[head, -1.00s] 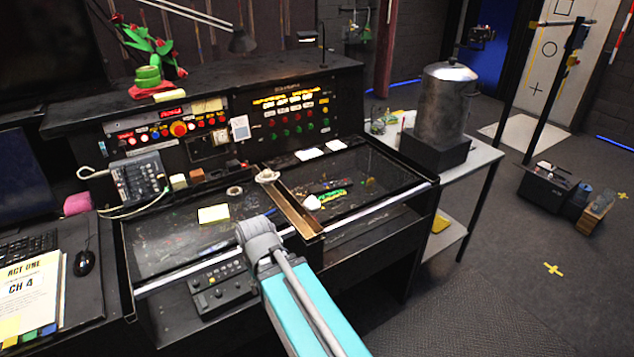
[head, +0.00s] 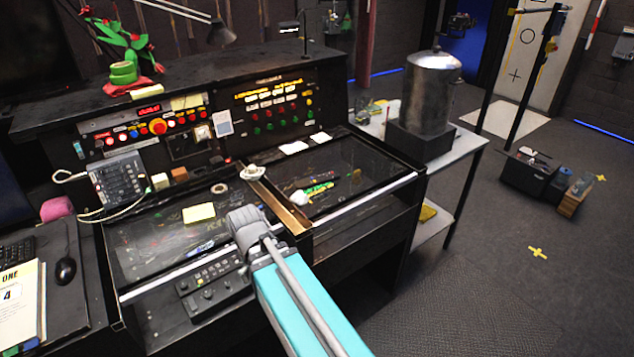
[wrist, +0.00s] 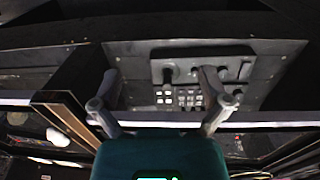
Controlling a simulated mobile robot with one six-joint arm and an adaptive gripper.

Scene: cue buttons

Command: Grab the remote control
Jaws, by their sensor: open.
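I cannot surely pick out a remote control. A grey keypad unit with a cord (head: 122,182) lies at the left of the console. A black control box with knobs and buttons (head: 212,287) sits on the lower shelf below the console's front edge. A box with knobs and buttons, seemingly the same one, shows in the wrist view (wrist: 185,92), ahead of my gripper. My gripper (wrist: 159,75) is open, its two fingers apart with nothing held between them. In the head view my arm reaches toward the console front and its fingers are hidden.
The black console (head: 365,190) has glass-topped bays and a raised front edge above the shelf. A yellow note (head: 199,213) and a tape roll (head: 219,189) lie on top. A side table (head: 455,152) bears a metal urn (head: 431,92).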

